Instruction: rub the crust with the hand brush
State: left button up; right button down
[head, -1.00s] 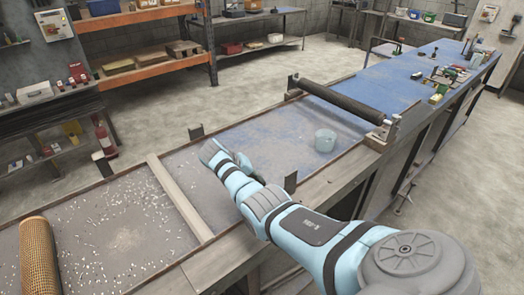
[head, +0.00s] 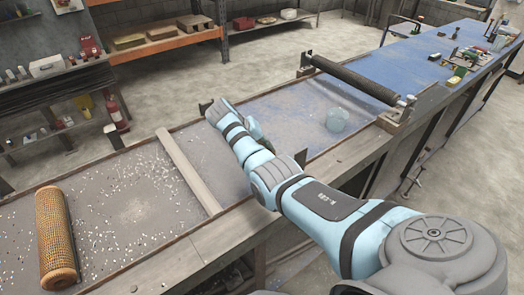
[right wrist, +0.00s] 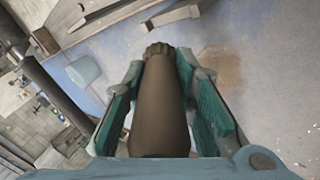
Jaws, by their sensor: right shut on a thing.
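My right arm reaches over the long table in the head view, and its gripper end is hidden behind my wrist. In the right wrist view my right gripper (right wrist: 165,95) is shut on a dark brown tapered body with a ribbed end, taken as the hand brush (right wrist: 165,105). Its bristles are not visible. A brownish rough patch, probably the crust (right wrist: 222,68), lies on the blue-grey surface beyond the right finger. I cannot tell whether the brush touches anything. My left gripper is not in view.
A wooden bar (head: 188,170) crosses the table. Left of it lie scattered white bits and an orange mesh tube (head: 56,235). A low rim (head: 240,225) edges the table.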

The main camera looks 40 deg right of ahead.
jog(key=shift+d, duration=0.25)
jog(key=t+y, duration=0.1)
jog(key=d+t+y, duration=0.1)
jog(key=shift+w+d+r+y, duration=0.2)
jog(key=shift+d+y, duration=0.1)
jog(key=shift+y, duration=0.1)
jog(key=r+t+y, duration=0.1)
jog(key=r+y, duration=0.1)
jog(key=r, duration=0.1)
jog(key=shift+w+d+n+t+y, duration=0.1)
jog(key=shift+d+n+t+y, duration=0.1)
jog(key=shift+n+t+y, duration=0.2)
jog(key=shift+a+r+y, duration=0.1)
jog(key=shift+r+y, duration=0.25)
jog(key=shift+y, duration=0.05)
jog(key=shift+a+f, duration=0.1)
jog(key=f, duration=0.3)
jog(key=shift+a+f+n, duration=0.2)
jog(key=shift+a+n, duration=0.1)
jog(key=shift+f, duration=0.35)
jog(key=shift+d+f, duration=0.1)
jog(key=shift+d, duration=0.05)
